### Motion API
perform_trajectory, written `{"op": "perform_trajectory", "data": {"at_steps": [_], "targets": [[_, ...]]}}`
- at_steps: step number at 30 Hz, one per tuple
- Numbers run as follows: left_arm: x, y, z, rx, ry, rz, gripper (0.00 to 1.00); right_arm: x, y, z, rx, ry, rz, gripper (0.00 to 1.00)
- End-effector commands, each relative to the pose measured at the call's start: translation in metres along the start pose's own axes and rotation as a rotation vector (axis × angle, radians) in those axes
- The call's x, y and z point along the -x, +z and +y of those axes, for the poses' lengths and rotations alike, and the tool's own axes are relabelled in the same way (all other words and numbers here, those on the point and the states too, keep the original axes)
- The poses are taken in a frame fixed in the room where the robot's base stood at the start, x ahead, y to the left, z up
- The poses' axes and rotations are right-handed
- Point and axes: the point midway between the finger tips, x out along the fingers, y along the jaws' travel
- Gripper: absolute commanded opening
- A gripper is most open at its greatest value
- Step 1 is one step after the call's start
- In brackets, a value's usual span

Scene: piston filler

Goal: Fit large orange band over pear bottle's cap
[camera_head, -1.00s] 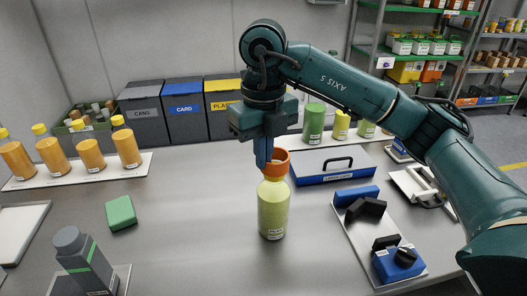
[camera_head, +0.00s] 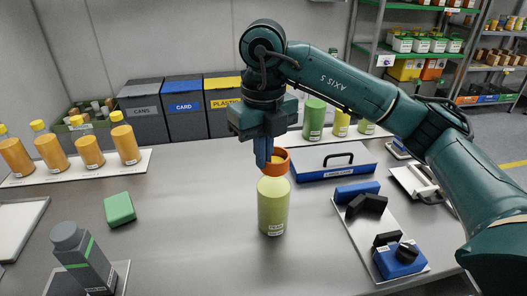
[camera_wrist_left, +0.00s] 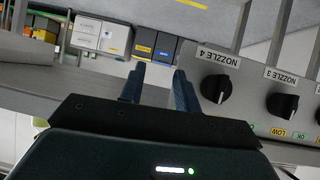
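The pale green pear bottle (camera_head: 273,210) stands upright mid-table in the head view. The large orange band (camera_head: 279,167) is at the bottle's top, directly above its shoulder. The band hides the cap, so I cannot tell whether it is around the cap or just over it. My right gripper (camera_head: 264,158) points down from above and is shut on the band at its left rim; only one blue finger shows clearly. My left gripper (camera_wrist_left: 159,88) is outside the head view. In the left wrist view its two blue fingers are apart with nothing between them.
A green block (camera_head: 120,209) and a grey bottle (camera_head: 82,257) are at left. A tray with blue and black parts (camera_head: 357,236) is at right. A blue-edged case (camera_head: 335,174) lies behind. The left wrist view shows a nozzle knob panel (camera_wrist_left: 245,95). Table around the bottle is clear.

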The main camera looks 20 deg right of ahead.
Motion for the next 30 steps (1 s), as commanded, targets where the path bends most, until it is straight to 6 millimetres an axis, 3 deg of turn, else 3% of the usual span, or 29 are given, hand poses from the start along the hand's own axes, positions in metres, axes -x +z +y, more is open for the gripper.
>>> {"op": "perform_trajectory", "data": {"at_steps": [24, 30], "targets": [[-0.007, 0.010, -0.002, -0.001, -0.002, 0.003, 0.32, -0.020, -0.001, 0.001, 0.002, -0.001, 0.012, 0.00], [-0.007, 0.010, -0.002, -0.001, -0.002, 0.003, 0.32, -0.020, -0.001, 0.000, 0.001, -0.002, 0.012, 0.17]]}}
